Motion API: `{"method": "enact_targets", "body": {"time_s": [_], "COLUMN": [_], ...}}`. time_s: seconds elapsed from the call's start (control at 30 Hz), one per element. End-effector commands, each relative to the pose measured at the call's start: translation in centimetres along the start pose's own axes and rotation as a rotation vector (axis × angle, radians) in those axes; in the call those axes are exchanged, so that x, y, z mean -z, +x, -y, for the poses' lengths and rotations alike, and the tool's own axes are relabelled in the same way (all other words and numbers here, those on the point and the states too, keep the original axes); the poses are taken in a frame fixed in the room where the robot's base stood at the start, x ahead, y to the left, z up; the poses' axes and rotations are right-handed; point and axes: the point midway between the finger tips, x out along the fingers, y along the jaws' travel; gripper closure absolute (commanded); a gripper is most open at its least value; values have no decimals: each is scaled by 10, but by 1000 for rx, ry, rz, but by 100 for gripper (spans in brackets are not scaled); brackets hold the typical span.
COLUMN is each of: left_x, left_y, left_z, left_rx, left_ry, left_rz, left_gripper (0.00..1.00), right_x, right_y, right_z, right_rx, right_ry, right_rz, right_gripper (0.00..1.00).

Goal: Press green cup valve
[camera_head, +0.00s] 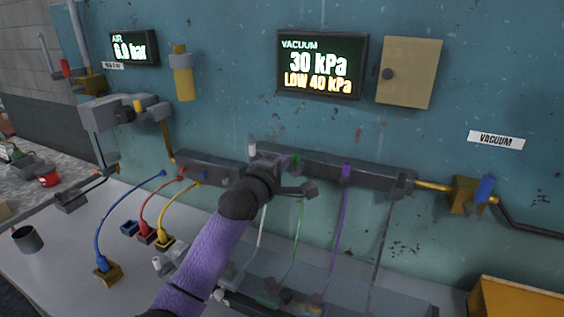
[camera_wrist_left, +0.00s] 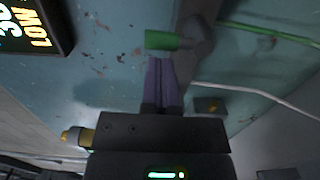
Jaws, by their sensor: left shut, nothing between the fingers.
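The green cup valve (camera_head: 297,160) sits on the dark manifold (camera_head: 345,172) on the teal wall, partly hidden by my left gripper (camera_head: 284,161) in the head view. In the left wrist view the green valve (camera_wrist_left: 164,40) is a short green cylinder just beyond the fingertips. My left gripper (camera_wrist_left: 161,62) is shut and empty, its two fingers together and pointing at the valve. I cannot tell whether the tips touch it. A green hose (camera_head: 298,232) hangs below the manifold. My right gripper is not in view.
A white valve (camera_head: 252,150) and a purple valve (camera_head: 346,172) stand on the same manifold, either side of the green one. The vacuum display (camera_head: 321,66) reads 30 kPa and LOW 40 kPa. A blue-handled valve (camera_head: 486,189) is at right. White, purple and dark hoses hang below.

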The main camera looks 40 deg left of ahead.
Motion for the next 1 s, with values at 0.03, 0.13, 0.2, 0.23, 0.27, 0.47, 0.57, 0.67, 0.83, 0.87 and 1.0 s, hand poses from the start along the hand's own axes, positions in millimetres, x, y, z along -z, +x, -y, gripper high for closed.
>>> {"method": "enact_targets", "body": {"time_s": [0.03,0.13,0.2,0.23,0.27,0.47,0.57,0.67,0.83,0.87,1.0], "left_x": [0,-1,-2,-2,-2,-3,-4,-5,-7,-7,-9], "left_y": [0,0,0,0,0,0,0,0,0,0,0], "left_z": [-2,-3,-2,-2,-3,-3,-4,-4,-5,-5,-7], "left_rx": [1,1,1,2,2,4,6,7,8,9,13], "left_ry": [10,36,47,51,55,89,109,129,169,178,236], "left_rz": [0,0,0,0,0,0,0,0,1,1,1], "left_gripper": [100,100,100,100,100,100,100,100,100,100,100], "right_x": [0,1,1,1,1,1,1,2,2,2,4], "right_y": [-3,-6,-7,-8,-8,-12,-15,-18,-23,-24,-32], "right_z": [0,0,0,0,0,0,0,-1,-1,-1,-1], "right_rx": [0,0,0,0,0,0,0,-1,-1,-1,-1], "right_ry": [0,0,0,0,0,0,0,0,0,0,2], "right_rz": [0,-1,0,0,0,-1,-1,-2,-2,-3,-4], "right_gripper": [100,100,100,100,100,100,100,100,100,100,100]}}
